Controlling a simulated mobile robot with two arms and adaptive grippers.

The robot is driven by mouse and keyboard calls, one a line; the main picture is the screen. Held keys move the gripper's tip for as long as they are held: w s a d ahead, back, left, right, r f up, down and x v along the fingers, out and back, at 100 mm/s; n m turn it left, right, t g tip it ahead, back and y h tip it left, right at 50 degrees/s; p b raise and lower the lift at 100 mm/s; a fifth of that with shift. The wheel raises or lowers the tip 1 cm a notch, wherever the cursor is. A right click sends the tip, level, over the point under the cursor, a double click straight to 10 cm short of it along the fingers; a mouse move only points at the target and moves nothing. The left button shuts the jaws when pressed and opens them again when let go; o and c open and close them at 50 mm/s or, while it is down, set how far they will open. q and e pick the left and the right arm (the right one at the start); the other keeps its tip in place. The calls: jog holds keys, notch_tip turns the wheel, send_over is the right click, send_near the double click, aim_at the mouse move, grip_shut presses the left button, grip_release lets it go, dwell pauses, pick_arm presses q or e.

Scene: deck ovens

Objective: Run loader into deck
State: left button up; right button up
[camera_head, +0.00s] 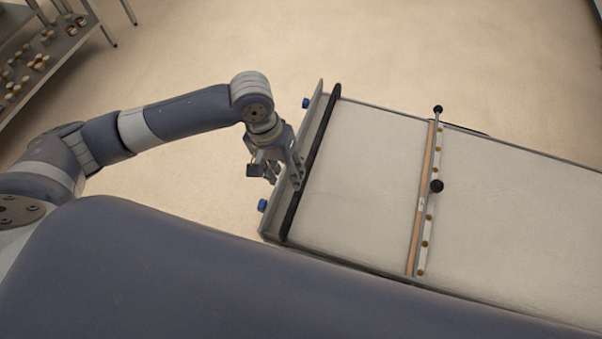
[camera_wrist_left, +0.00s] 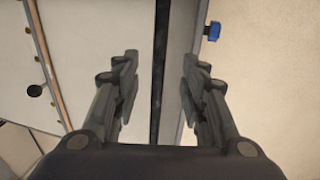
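The loader (camera_head: 360,180) is a long, flat, pale belt bed in a metal frame, running from the middle of the head view to the right edge. A black bar (camera_head: 310,165) and an upright metal end plate (camera_head: 272,220) cross its near-left end. My left gripper (camera_head: 284,172) is at this end, over the plate and bar. In the left wrist view the gripper (camera_wrist_left: 157,80) has its fingers apart, with the black bar (camera_wrist_left: 160,60) seen between them; neither finger clearly touches it. The deck opening is not visible. My right gripper is not in view.
A wooden strip (camera_head: 422,200) with a pale rail and black knobs (camera_head: 436,186) crosses the belt. Blue knobs (camera_head: 263,205) stick out from the end plate. A metal rack (camera_head: 50,50) with small items stands at upper left. The floor (camera_head: 200,40) between is clear.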

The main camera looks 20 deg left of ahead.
aim_at(297, 196)
pick_arm(q)
jog(key=f, duration=0.2)
jog(key=d+f, duration=0.1)
jog(key=f, duration=0.4)
jog(key=shift+s+d, duration=0.2)
jog(key=shift+d, duration=0.05)
jog(key=shift+w+d+f, duration=0.1)
jog(key=shift+f, duration=0.5)
jog(key=shift+w+d+f, duration=0.1)
jog(key=shift+f, duration=0.5)
jog(key=shift+s+d+f, duration=0.1)
jog(key=shift+f, duration=0.35)
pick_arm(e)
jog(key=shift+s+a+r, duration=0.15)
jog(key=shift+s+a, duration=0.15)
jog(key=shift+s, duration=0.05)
pick_arm(q)
jog(key=c, duration=0.8)
grip_shut()
jog(key=shift+d, duration=0.15)
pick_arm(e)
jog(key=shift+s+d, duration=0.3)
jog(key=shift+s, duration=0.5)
